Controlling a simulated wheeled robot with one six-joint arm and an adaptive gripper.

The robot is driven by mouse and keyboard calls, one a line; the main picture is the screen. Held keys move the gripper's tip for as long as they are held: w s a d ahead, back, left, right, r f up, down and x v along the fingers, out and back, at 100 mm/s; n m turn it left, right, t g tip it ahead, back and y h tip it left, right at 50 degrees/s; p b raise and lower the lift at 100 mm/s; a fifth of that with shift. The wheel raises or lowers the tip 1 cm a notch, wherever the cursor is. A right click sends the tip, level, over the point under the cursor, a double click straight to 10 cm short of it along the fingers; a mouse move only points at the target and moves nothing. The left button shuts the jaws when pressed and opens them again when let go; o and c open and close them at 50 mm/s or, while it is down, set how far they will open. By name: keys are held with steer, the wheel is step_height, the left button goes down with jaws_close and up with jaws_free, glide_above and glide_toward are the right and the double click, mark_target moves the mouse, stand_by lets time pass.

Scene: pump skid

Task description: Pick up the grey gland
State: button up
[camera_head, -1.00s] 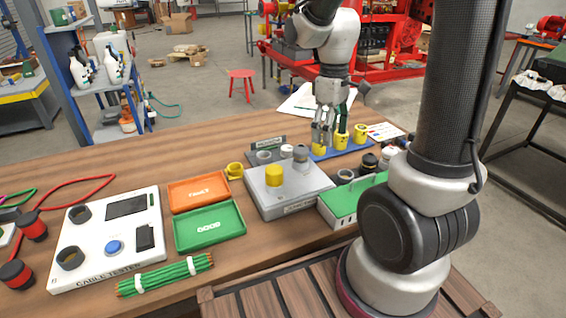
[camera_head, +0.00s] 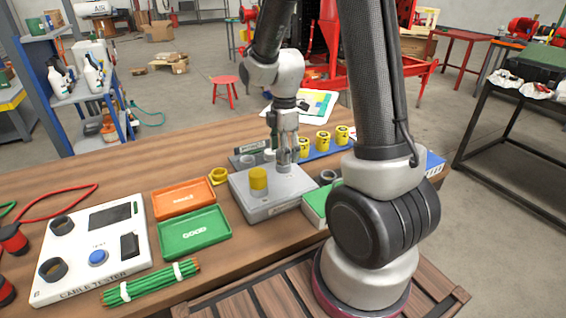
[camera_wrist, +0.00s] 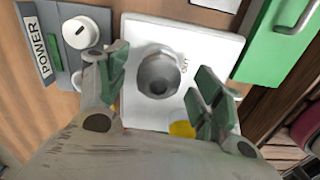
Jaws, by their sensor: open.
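The grey gland (camera_wrist: 157,76) is a round, hex-bodied piece standing on the light grey box (camera_head: 262,206). In the wrist view I look down on it between my fingers, with a gap on each side. My gripper (camera_head: 286,161) is open and points down over the far part of the box; it also shows in the wrist view (camera_wrist: 158,82). In the head view my fingers mostly hide the grey gland. A yellow gland (camera_head: 258,178) stands on the same box, to the left and nearer; its edge shows in the wrist view (camera_wrist: 182,129).
Several yellow pieces (camera_head: 323,140) stand on a blue strip behind the box. A green-topped box (camera_head: 313,207) is close on the right. The orange tray (camera_head: 182,199), green GOOD tray (camera_head: 194,232) and white cable tester (camera_head: 92,252) lie to the left.

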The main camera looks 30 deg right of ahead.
steer(key=shift+f, duration=0.75)
steer(key=c, duration=1.2)
steer(key=shift+r, duration=0.1)
step_height(320, 180, up, 10)
